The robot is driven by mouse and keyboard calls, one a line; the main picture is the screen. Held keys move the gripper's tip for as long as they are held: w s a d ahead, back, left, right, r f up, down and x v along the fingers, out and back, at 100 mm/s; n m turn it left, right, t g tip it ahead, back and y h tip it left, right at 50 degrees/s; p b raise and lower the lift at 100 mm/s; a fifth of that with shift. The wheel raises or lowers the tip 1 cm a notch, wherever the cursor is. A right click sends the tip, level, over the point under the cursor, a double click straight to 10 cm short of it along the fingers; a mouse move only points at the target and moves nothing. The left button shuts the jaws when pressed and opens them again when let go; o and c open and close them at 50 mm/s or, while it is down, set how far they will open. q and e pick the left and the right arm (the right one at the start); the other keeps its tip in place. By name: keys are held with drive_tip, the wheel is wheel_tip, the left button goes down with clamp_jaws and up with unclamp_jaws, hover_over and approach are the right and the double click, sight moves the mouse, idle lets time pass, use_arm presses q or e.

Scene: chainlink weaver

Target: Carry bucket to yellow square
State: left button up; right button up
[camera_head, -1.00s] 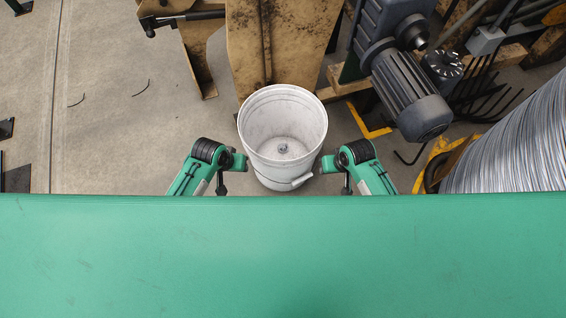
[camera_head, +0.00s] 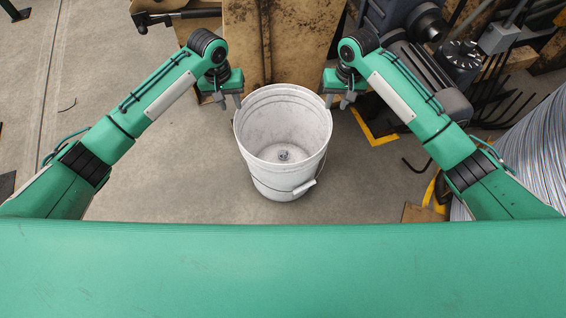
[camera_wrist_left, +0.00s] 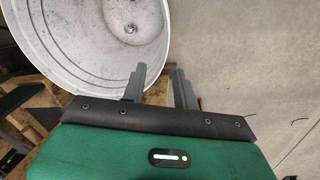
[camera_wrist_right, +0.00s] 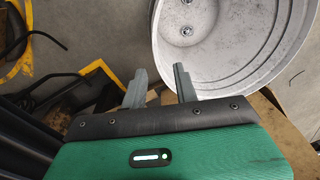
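A white bucket (camera_head: 272,182) stands upright on the floor at the middle of the head view, empty, with a thin wire handle hanging at its front right. My left gripper (camera_head: 230,102) is open at the far left of its rim. My right gripper (camera_head: 339,102) is open at the far right of its rim. In the left wrist view, the bucket (camera_wrist_left: 95,55) lies behind one finger of the left gripper (camera_wrist_left: 158,80). In the right wrist view, the bucket (camera_wrist_right: 225,60) is close to the right gripper (camera_wrist_right: 160,80). Neither view shows clearly whether the rim is between the fingers. A yellow floor line (camera_head: 370,130) forms a corner at right; no whole square shows.
A stained tan panel (camera_head: 240,40) stands just behind the bucket. A dark motor (camera_head: 445,100) and a large wire coil (camera_head: 540,145) crowd the right. A black cylinder fitting (camera_head: 170,16) juts in at upper left. Concrete floor (camera_head: 100,80) is clear at left.

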sight(238, 125)
use_arm(q)
drive_tip(key=shift+w+a+r, duration=0.3)
drive_tip(key=shift+w+a, duration=0.05)
drive_tip(key=shift+w, duration=0.05)
use_arm(e)
drive_tip(key=shift+w+d+r, duration=0.25)
drive_tip(key=shift+w+r, duration=0.1)
drive_tip(key=shift+w, duration=0.05)
use_arm(q)
drive_tip(key=shift+f, duration=0.1)
use_arm(e)
drive_tip(key=shift+f, duration=0.1)
